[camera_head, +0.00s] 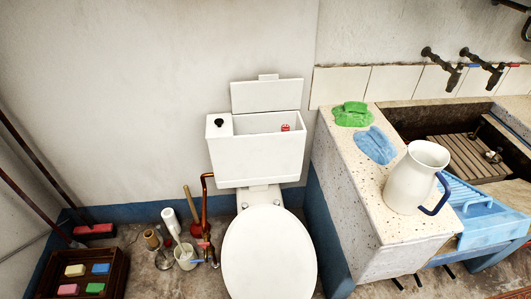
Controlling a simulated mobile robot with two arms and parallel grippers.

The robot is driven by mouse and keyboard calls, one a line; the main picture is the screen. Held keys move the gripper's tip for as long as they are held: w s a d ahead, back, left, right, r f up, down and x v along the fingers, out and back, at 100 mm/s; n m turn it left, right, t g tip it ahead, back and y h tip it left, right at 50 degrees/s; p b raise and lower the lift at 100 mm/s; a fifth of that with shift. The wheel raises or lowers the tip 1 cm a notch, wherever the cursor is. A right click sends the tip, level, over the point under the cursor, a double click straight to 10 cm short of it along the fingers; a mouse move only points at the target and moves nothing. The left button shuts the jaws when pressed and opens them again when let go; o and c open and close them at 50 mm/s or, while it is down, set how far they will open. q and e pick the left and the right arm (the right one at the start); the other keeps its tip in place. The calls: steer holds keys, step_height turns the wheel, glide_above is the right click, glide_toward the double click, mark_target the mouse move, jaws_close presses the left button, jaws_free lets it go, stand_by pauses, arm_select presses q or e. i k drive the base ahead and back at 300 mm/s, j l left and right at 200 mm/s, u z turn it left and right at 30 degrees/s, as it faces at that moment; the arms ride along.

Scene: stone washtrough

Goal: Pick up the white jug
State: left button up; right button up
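The white jug (412,180) stands upright on the speckled stone ledge (352,205) at the right, near its front end. It has a wide open mouth with a spout and a dark blue handle (439,195) on its right side. Nothing is touching the jug from above. Neither of my grippers shows in the head view.
A green cloth (352,114) and a blue cloth (376,145) lie on the ledge behind the jug. A light blue ribbed board (485,215) is right of it, below the stone basin (425,117). A toilet (268,250) stands left of the ledge. Two taps (453,77) project above the basin.

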mark_target(413, 181)
steer(key=l+u, duration=0.25)
steer(key=u, duration=0.15)
steer(key=l+u, duration=0.5)
steer(key=l, duration=0.5)
steer(key=k+l+u, duration=0.1)
steer(key=l, duration=0.5)
steer(key=l+u, duration=0.15)
steer(key=l, duration=0.45)
steer(key=k+l+u, duration=0.1)
steer(key=l, duration=0.45)
steer(key=k+j+u, duration=0.1)
steer(key=k, duration=0.85)
steer(key=i, duration=0.5)
